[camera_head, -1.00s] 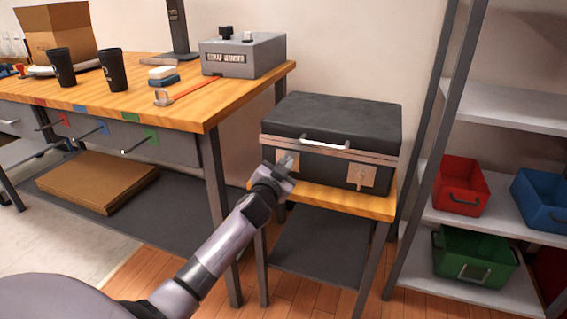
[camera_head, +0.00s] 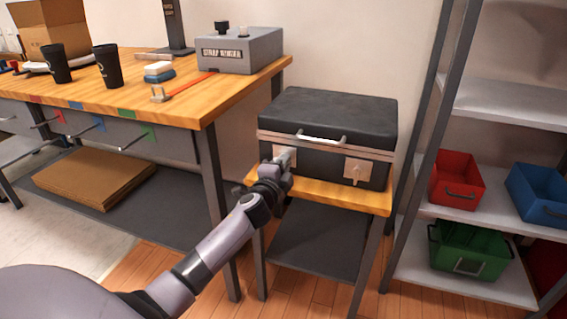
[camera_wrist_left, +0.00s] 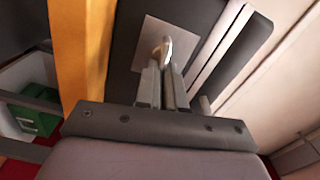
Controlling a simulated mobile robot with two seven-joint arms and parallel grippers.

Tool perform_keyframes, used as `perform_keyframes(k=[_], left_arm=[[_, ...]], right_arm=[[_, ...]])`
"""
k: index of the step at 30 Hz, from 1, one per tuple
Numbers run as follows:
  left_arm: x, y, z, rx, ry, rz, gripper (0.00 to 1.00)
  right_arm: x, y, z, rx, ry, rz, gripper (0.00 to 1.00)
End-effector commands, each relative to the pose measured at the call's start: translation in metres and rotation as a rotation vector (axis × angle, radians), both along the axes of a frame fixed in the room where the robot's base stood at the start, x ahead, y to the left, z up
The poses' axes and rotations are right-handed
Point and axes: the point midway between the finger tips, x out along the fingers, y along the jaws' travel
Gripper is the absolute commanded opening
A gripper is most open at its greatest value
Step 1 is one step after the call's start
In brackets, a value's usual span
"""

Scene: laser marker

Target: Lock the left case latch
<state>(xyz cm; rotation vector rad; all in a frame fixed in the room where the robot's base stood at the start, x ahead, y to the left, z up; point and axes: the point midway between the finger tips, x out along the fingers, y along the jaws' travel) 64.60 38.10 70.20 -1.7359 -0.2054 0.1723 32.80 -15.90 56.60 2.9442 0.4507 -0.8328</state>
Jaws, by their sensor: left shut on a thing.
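A closed black case (camera_head: 330,113) with a light trim band and a silver handle (camera_head: 321,137) stands on a small wooden-topped stand (camera_head: 335,196). Its right latch plate (camera_head: 358,171) is in plain view on the front. The left latch plate (camera_head: 278,154) is partly covered by my left gripper (camera_head: 285,160). In the left wrist view the latch plate (camera_wrist_left: 150,46) fills the upper middle, and my left gripper (camera_wrist_left: 163,68) is shut on the latch's small metal knob (camera_wrist_left: 165,47). My right gripper is out of view.
A workbench (camera_head: 190,110) with cups and a grey machine (camera_head: 238,50) stands at left. A shelf rack (camera_head: 425,150) with red (camera_head: 457,180), blue (camera_head: 540,192) and green (camera_head: 470,250) bins stands close at right. Open floor lies in front of the stand.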

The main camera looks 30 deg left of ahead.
Motion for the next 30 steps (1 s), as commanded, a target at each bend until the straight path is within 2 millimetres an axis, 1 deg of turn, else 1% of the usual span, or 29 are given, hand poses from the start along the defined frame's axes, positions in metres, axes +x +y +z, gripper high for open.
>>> perform_keyframes(k=[6,12,28,29,30], left_arm=[[0.0000,0.0005,-0.0018,0.114,0.028,0.001,0.00],[0.0000,0.0002,-0.0026,0.167,0.041,0.001,0.00],[-0.0001,0.0003,-0.0029,0.188,0.046,0.001,0.00],[-0.0001,0.0003,-0.0029,0.188,0.046,0.001,0.18],[-0.0001,0.0003,-0.0029,0.187,0.046,0.001,0.31]], right_arm=[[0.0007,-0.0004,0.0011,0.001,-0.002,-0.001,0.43],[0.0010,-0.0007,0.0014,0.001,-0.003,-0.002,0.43],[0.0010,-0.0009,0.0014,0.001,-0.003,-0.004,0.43],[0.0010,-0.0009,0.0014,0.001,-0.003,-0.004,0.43],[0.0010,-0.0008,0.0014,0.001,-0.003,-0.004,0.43]])
